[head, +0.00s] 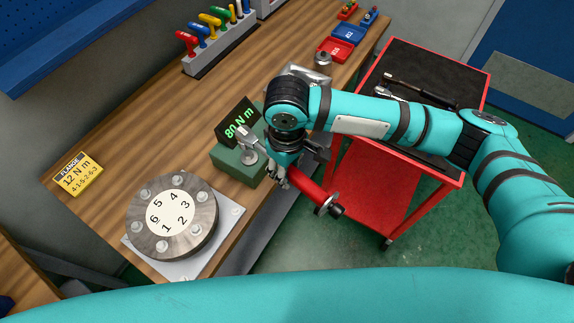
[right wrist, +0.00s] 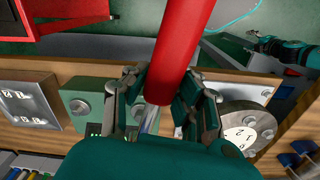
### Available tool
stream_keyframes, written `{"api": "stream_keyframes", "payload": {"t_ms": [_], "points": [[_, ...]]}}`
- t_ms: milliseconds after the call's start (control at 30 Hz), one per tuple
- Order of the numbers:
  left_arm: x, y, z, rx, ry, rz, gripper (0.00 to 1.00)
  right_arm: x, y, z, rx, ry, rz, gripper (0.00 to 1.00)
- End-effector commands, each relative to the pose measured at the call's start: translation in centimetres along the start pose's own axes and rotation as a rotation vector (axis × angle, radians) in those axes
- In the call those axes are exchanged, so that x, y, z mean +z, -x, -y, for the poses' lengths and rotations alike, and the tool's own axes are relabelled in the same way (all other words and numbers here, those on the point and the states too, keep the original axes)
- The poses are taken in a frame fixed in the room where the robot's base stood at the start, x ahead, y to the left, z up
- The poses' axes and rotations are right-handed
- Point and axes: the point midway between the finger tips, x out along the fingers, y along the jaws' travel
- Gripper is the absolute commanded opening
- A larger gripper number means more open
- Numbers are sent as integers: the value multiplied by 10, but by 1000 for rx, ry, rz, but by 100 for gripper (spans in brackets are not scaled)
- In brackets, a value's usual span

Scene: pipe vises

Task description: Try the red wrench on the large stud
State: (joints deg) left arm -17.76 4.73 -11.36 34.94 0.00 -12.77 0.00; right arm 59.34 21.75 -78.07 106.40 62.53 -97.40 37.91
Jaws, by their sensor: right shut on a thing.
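The red wrench (head: 306,188) is in my right gripper (head: 283,178), which is shut on its red handle near the inner end. The handle also shows between the fingers in the right wrist view (right wrist: 183,50). Its dark end points right, out past the bench edge. A chrome head (head: 246,138) shows left of my gripper, over the green block (head: 230,161). A large round stud (head: 249,157) stands on that block, close beside the head. I cannot tell whether they touch. A display (head: 238,123) behind reads 80 N m.
A numbered flange (head: 150,232) with several bolts sits at the bench's near end, beside a 12 N m card (head: 77,176). A rack (head: 215,50) of coloured-handled tools stands at the back. A red cart (head: 440,172) with dark tools stands right of the bench.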

Motion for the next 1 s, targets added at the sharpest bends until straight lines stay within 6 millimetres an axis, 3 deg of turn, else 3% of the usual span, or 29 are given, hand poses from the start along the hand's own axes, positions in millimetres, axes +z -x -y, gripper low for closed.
{"api": "stream_keyframes", "payload": {"t_ms": [233,467,533,700,1000], "points": [[-10,9,3,-3,1,-16,55,0,3,0,0,-1,-2,0],[-26,30,3,-3,1,-39,55,0,6,0,1,-3,-2,0],[-25,20,2,-3,0,-39,55,0,-9,0,2,-3,-1,0],[-19,14,-1,2,-1,-30,55,0,-23,0,2,-1,-4,0],[-15,13,-3,4,-2,-23,55,0,-28,0,2,-1,-4,0]]}}
